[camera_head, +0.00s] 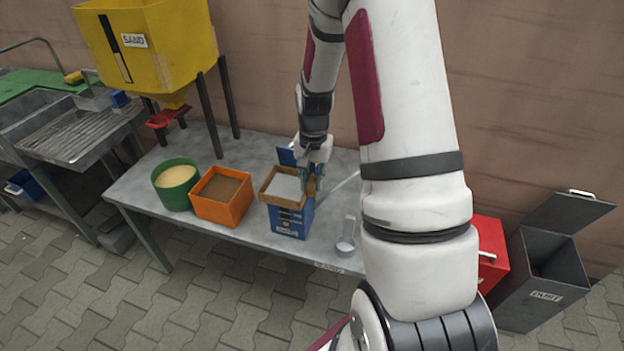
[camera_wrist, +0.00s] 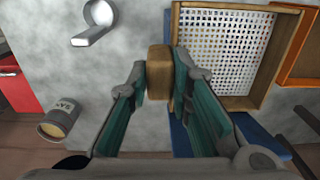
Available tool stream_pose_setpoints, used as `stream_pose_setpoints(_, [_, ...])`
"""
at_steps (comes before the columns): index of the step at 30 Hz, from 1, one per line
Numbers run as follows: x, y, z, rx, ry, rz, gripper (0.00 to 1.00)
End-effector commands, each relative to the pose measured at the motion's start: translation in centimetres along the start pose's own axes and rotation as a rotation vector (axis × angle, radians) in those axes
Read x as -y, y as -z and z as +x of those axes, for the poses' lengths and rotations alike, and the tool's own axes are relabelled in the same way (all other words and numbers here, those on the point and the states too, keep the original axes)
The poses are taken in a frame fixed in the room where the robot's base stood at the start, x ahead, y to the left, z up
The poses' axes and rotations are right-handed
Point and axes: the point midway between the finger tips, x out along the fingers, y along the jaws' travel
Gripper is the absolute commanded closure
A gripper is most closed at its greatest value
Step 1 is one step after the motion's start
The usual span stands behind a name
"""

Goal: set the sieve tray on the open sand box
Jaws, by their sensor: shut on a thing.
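The sieve tray (camera_head: 270,195) is a wooden frame with a pale mesh floor. The wrist view shows its perforated mesh (camera_wrist: 224,50) and a wooden handle block at its left side. My gripper (camera_wrist: 160,85) is shut on this handle (camera_wrist: 160,58); in the head view my gripper (camera_head: 313,172) is at the tray's right side. The tray is over the blue sand box (camera_head: 290,223), about level, and covers most of its opening. I cannot tell whether it rests on the rim. The box's blue lid (camera_head: 287,157) stands raised behind.
Left of the box on the grey table (camera_head: 150,185) are an orange bin (camera_head: 222,208) of brown material and a green tub (camera_head: 176,196). A metal scoop (camera_head: 346,240) lies right. A yellow sand hopper (camera_head: 150,50) stands behind left. A can (camera_wrist: 58,122) shows in the wrist view.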

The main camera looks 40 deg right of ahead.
Motion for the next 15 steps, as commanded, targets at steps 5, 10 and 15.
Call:
stream_pose_setpoints(5, [0.01,0.00,0.38,0.000,0.000,0.000,1.00])
stream_pose_setpoints(10, [0.01,0.00,0.56,0.000,0.000,0.000,0.71])
stream_pose_setpoints(15, [0.00,0.00,0.54,0.000,0.000,0.000,0.57])
